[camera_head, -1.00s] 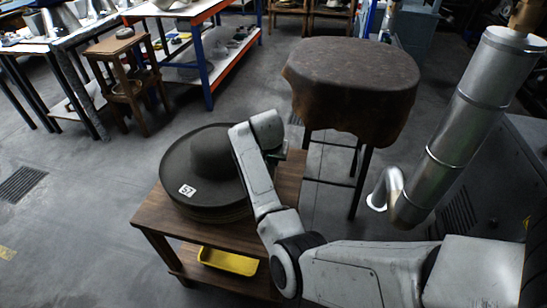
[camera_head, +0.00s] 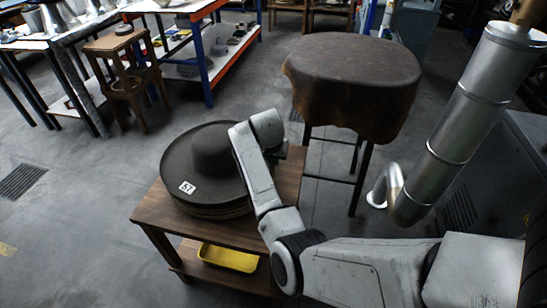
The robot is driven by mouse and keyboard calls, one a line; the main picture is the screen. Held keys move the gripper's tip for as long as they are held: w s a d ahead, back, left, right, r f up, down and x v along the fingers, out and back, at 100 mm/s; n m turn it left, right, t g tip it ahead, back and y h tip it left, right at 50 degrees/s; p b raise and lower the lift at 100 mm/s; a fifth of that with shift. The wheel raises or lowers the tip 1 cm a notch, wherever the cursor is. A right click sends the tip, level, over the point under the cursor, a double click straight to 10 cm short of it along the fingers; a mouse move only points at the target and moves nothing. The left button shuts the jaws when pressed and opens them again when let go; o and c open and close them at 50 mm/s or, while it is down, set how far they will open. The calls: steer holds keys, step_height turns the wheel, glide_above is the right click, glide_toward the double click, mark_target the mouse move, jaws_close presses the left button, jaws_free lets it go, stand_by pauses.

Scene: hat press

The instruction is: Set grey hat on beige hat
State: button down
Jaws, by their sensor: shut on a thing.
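A dark grey wide-brimmed hat (camera_head: 212,152) with a white tag marked 57 on its brim sits at the top of a stack of hats on a small wooden table. Brim edges of the hats below (camera_head: 215,212) show as a thin brownish band under it; I cannot make out a beige hat clearly. My gripper (camera_head: 272,150) is at the right side of the grey hat, at its brim. Its fingers are mostly hidden behind my own wrist, but it is shut on the hat's brim.
The wooden table (camera_head: 240,232) has a yellow tray (camera_head: 228,258) on its lower shelf. A leather-covered stand (camera_head: 352,85) is behind my arm, and a silver pipe (camera_head: 465,125) is to the right. A wooden stool (camera_head: 125,75) stands at the back left. Floor at left is clear.

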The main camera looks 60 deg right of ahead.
steer(key=shift+f, duration=0.3)
steer(key=c, duration=1.1)
jaws_free()
steer(key=p+v, duration=0.1)
steer(key=v, duration=1)
steer(key=shift+d, duration=0.1)
steer(key=s+a+f+n+y, duration=0.1)
steer(key=s+a+f+n, duration=0.2)
steer(key=s+a, duration=0.5)
steer(key=s+a+f+n+y+p, duration=0.1)
steer(key=s+a+f+n, duration=0.2)
steer(key=s+a+n, duration=0.3)
steer(key=s+a+f+n+y+p, duration=0.1)
steer(key=s+a+f+n, duration=0.3)
steer(key=s+a, duration=0.6)
steer(key=shift+s+g+y, duration=0.4)
steer(key=shift+s+y, duration=0.1)
steer(key=shift+s, duration=0.4)
